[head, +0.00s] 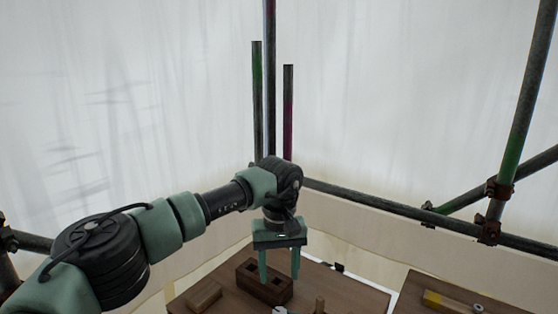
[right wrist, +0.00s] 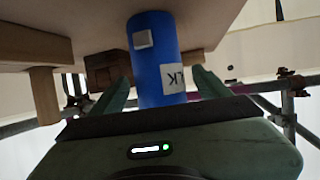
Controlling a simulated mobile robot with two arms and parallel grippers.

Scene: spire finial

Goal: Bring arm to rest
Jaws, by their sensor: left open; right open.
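In the head view my left arm reaches in from the left. Its green gripper (head: 279,264) points down, open, with its two fingers apart over or beside a dark wooden block with square holes (head: 251,268). I cannot tell whether the fingers touch the block. My right gripper (right wrist: 163,76) shows only in the right wrist view, where it is open. A blue cylinder with white labels (right wrist: 155,50) lies between or just beyond its fingers. Contact cannot be told. The cylinder is not visible in the head view.
A wooden table (head: 345,288) holds a smaller wood piece (head: 204,297) and a short peg (head: 319,304). A second board at right (head: 470,297) carries a yellowish piece (head: 436,299). Upright poles (head: 288,115) stand behind my left gripper; scaffold tubes (head: 400,210) run along the white sheeting.

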